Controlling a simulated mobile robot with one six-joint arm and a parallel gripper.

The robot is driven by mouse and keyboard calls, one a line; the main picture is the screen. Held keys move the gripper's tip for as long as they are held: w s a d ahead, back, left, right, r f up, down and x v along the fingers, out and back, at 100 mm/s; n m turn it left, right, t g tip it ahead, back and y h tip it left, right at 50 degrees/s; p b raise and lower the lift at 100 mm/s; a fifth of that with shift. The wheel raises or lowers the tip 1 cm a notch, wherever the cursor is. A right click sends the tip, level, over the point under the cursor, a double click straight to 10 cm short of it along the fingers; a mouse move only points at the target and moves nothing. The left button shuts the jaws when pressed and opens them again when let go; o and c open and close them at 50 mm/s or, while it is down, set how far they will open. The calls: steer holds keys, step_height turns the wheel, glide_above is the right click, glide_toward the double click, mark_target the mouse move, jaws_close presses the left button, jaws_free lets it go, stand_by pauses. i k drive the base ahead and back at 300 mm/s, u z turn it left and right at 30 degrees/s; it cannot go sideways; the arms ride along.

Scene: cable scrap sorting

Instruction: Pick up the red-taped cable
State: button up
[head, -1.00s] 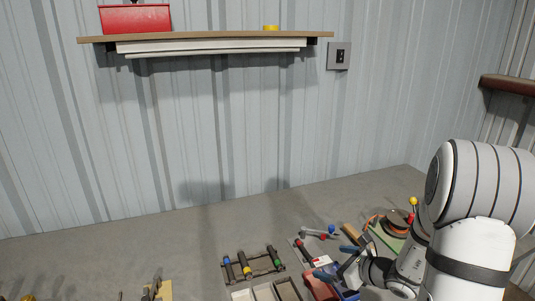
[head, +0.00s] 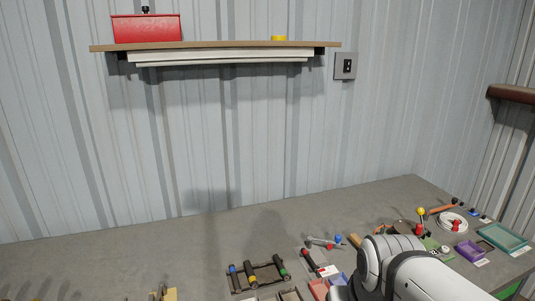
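A dark rod with red on it (head: 310,258), which looks like the red-taped cable, lies slanted in a light tray just left of my arm. It is small, so its details are hard to tell. To its left, a dark rack (head: 262,288) holds short dark cables with blue (head: 233,269), yellow (head: 247,270) and green (head: 282,270) bands. My gripper is not visible; only my white arm shows at the lower right, and it covers part of the bench.
A grey tool with red and blue ends (head: 324,242) lies behind the tray. At right are a yellow-topped lever (head: 420,213), a white cable coil (head: 452,222), a purple tray (head: 470,250) and a teal tray (head: 502,237). The bench (head: 130,255) is clear at the back left.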

mark_target(305, 253)
steer(key=u, duration=1.35)
steer(key=k, duration=0.85)
steer(key=z, duration=0.8)
steer(key=i, duration=1)
steer(key=u, duration=0.05)
